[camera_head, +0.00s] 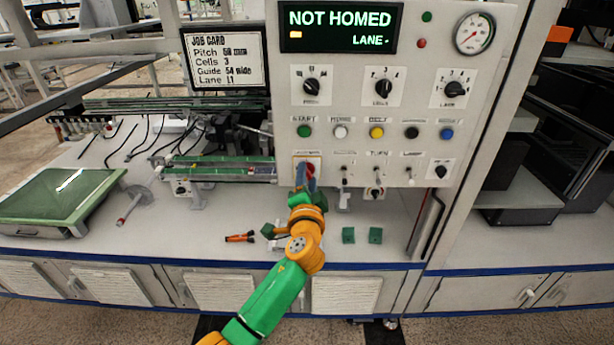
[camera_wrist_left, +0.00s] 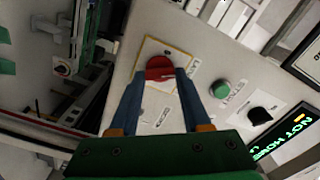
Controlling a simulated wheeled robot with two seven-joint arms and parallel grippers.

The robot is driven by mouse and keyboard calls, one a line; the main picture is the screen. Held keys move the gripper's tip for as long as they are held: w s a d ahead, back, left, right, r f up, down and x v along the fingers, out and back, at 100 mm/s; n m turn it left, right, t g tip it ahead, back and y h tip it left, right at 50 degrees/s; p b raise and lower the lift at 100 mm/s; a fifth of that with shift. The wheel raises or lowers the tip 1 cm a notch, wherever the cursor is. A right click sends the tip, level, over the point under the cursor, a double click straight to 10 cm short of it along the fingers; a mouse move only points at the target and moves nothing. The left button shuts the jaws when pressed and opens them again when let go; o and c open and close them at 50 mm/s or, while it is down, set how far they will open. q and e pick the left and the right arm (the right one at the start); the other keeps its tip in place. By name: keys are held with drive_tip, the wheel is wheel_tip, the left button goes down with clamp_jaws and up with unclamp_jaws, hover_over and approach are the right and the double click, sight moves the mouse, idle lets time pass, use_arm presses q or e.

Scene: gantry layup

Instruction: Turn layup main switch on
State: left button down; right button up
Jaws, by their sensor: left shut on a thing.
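The main switch is a red rotary knob (camera_head: 309,168) on a yellow-bordered plate at the lower left of the control panel (camera_head: 345,118). The knob also shows in the left wrist view (camera_wrist_left: 159,64), with a pale line across its face. My left gripper (camera_head: 306,180) reaches up to the panel, and its blue fingers are shut on the knob, one on each side in the wrist view (camera_wrist_left: 159,77). The fingers cover part of the knob and plate. The panel display (camera_head: 340,27) is lit and reads NOT HOMED, LANE -. My right gripper is not in view.
A green START button (camera_head: 304,131) sits just above the switch, and small toggles (camera_head: 344,173) stand to its right. Green blocks (camera_head: 348,235) and an orange tool (camera_head: 240,238) lie on the bench below. Rails (camera_head: 222,170) run left of the panel.

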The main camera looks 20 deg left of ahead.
use_arm(q)
drive_tip(key=m+p, duration=0.1)
drive_tip(key=m, duration=0.4)
drive_tip(key=shift+m, duration=0.3)
drive_tip(key=shift+f, duration=0.1)
idle(0.3)
drive_tip(key=shift+c, duration=1.8)
unclamp_jaws()
drive_tip(key=shift+d, duration=0.1)
drive_tip(key=v, duration=0.7)
